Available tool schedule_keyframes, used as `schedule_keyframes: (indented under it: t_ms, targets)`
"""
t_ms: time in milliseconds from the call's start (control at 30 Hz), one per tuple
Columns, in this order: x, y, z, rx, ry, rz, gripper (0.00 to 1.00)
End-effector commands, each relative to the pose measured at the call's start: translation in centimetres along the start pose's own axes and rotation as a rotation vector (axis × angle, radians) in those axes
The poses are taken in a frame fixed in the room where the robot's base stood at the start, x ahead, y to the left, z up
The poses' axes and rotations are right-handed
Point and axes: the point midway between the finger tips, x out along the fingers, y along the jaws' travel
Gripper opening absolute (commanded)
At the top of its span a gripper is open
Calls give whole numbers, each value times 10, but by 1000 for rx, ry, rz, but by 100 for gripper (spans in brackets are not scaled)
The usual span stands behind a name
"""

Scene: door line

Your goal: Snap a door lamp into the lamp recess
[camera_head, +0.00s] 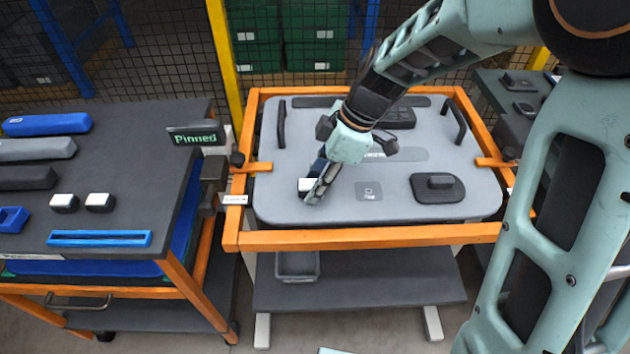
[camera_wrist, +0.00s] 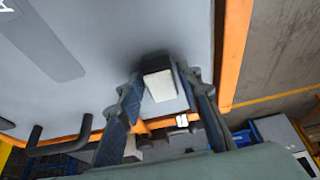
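A door lamp with a white face and dark body (camera_wrist: 160,84) is between the two fingers of my gripper (camera_wrist: 163,92) in the wrist view, and the fingers appear closed on its sides. Its white part shows beside my gripper (camera_head: 314,190) in the head view (camera_head: 305,184), at the left part of the grey door panel (camera_head: 285,205). The lamp is over or against the panel; I cannot tell if it touches. The lamp recess is not clearly visible. Two more white-faced lamps lie on the left table, one left (camera_head: 64,203) and one right (camera_head: 100,202).
A grey bin (camera_head: 297,265) sits below.

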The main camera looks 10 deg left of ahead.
Motion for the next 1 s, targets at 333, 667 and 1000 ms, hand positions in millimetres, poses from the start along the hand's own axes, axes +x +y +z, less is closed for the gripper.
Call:
schedule_keyframes:
  t_ms: [333, 667, 1000]
  targets:
    - [0, 0, 0, 0, 0, 0, 46]
    - [-43, 2, 0, 1, 0, 7, 46]
    - [-107, 1, 0, 0, 0, 3, 46]
